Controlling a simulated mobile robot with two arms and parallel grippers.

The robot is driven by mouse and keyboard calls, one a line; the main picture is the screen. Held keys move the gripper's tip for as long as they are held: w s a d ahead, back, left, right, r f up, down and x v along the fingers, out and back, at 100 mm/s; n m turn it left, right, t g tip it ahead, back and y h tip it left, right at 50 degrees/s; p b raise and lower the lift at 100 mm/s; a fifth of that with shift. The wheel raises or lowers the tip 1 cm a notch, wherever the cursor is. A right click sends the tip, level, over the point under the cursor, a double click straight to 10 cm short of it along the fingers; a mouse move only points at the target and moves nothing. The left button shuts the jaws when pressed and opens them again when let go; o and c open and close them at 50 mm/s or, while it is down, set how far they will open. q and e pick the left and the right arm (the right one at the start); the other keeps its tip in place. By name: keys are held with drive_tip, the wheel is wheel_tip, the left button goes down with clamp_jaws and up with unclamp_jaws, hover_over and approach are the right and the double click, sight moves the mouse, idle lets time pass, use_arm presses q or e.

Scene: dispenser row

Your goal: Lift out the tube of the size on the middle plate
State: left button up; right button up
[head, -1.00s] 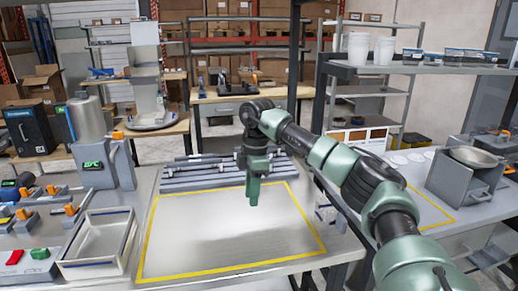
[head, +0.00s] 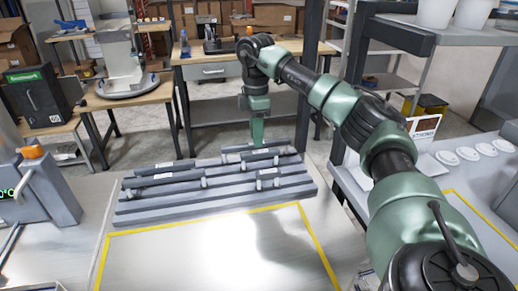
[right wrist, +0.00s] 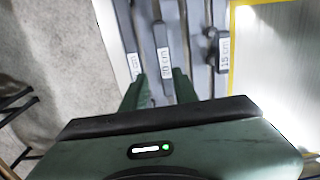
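A grey stepped rack (head: 215,204) holds several dark tubes lying sideways, with white labels. A long tube (head: 160,181) lies on its left part and a short tube (head: 268,182) on its right. My right gripper (head: 257,143) points down at the rack's back right part. In the right wrist view its two green fingers (right wrist: 160,84) are apart, with the tube labelled 20 cm (right wrist: 160,38) in line with the gap. I cannot tell whether they touch it. A tube labelled 15 cm (right wrist: 223,52) lies to the right. My left gripper is out of view. I see no readable size plate.
A yellow-outlined area (head: 215,258) on the steel table in front of the rack is clear. A grey device (head: 45,190) stands at the left. White discs (head: 465,154) lie on the right table, below a shelf with white tubs (head: 436,12).

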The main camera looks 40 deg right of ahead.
sight(257, 152)
drive_tip(key=shift+s+a+f, duration=0.1)
drive_tip(key=shift+s+f, duration=0.05)
drive_tip(key=shift+f, duration=0.25)
drive_tip(key=shift+s+a+f, duration=0.1)
drive_tip(key=shift+s+f, duration=0.05)
drive_tip(key=shift+f, duration=0.25)
wheel_tip(257, 152, down, 6)
drive_tip(key=shift+s+r+p, duration=0.1)
drive_tip(key=shift+r+p, duration=0.1)
drive_tip(key=shift+p, duration=0.45)
clamp_jaws()
